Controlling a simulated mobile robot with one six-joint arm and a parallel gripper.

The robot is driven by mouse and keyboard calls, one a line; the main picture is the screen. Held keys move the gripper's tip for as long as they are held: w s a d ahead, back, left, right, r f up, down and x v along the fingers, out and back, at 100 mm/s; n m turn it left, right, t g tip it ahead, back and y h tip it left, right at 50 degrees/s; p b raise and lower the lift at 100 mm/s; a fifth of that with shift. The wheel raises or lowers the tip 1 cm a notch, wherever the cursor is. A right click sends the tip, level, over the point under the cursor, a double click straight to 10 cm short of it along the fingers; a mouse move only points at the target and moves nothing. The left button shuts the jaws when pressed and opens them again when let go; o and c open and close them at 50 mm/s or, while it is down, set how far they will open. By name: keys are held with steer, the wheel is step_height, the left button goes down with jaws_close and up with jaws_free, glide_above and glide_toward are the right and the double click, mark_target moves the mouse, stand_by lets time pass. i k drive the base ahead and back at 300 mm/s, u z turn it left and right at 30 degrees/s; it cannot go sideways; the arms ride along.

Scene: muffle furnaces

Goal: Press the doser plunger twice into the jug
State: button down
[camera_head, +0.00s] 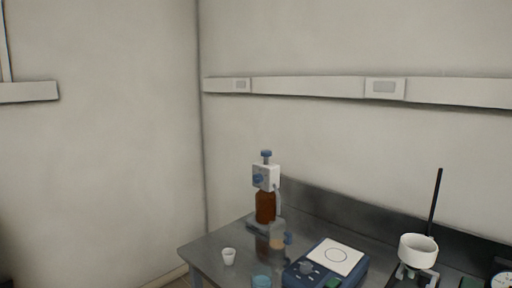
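The doser stands near the back left of the metal table, a brown bottle (265,207) with a white dosing head (266,176). Its blue plunger knob (266,154) sits on top, raised on a short stem above the head. I cannot tell which vessel is the jug. A small clear vessel with tan contents (277,243) stands just in front of the bottle. A white cup (229,256) stands to the left, and a bluish cup (262,281) is at the bottom edge. My gripper is not in view.
The metal table (206,253) runs along the back wall. A blue device with a white plate (335,257) stands right of the doser. Further right are a white bowl on a stand (418,248) with a black rod (435,202), and a dial (501,281).

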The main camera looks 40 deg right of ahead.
mark_target(266, 155)
steer(key=u, duration=0.2)
steer(key=i, duration=0.9)
steer(key=u, duration=0.45)
